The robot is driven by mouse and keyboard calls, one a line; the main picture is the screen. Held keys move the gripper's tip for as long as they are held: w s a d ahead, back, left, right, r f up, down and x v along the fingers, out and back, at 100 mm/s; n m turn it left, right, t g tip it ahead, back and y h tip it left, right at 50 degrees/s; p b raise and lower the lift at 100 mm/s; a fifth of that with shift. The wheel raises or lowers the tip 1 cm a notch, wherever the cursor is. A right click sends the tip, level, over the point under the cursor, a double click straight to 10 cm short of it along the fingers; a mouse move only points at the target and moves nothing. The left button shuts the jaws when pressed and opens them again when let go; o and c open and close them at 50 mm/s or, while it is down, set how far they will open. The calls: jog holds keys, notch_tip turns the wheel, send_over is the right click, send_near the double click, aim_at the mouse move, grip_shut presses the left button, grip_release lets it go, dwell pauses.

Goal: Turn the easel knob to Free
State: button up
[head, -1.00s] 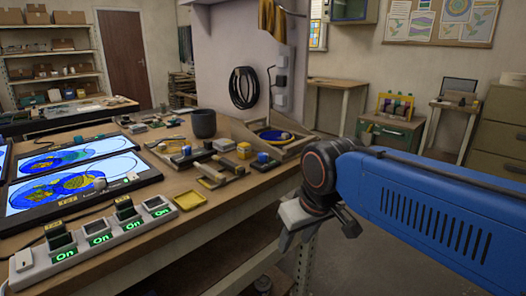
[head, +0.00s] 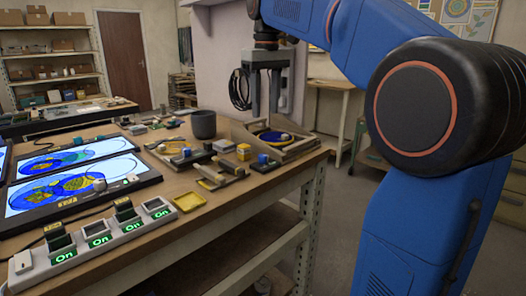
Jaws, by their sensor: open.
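A low wooden easel-like stand (head: 302,147) sits at the right end of the workbench, with a round blue and yellow glass piece (head: 268,136) on it. A small pale round part shows on or by the glass; I cannot tell whether it is the knob. No knob label or setting is readable. My gripper (head: 265,116) points down with its two grey fingers apart and empty. In the picture it overlaps the back of the stand; its fingertips appear close above it, and I cannot tell whether they touch.
A dark cup (head: 203,124) stands left of the stand. Blocks, tools and a yellow tray (head: 188,202) lie in front. Lit panels (head: 75,182) and a switch strip (head: 98,243) reading "On" fill the left of the workbench (head: 235,215). A coiled cable hangs behind.

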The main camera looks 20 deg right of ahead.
aim_at(263, 155)
jog(key=shift+g, duration=0.3)
jog(key=w+f, duration=0.1)
jog(key=f, duration=0.4)
jog(key=w+f, duration=0.1)
jog(key=f, duration=0.4)
jog(key=w+f, duration=0.1)
jog(key=f, duration=0.4)
jog(key=shift+w+d+f, duration=0.1)
jog(key=shift+d, duration=0.25)
jog(key=shift+c, duration=0.7)
grip_shut()
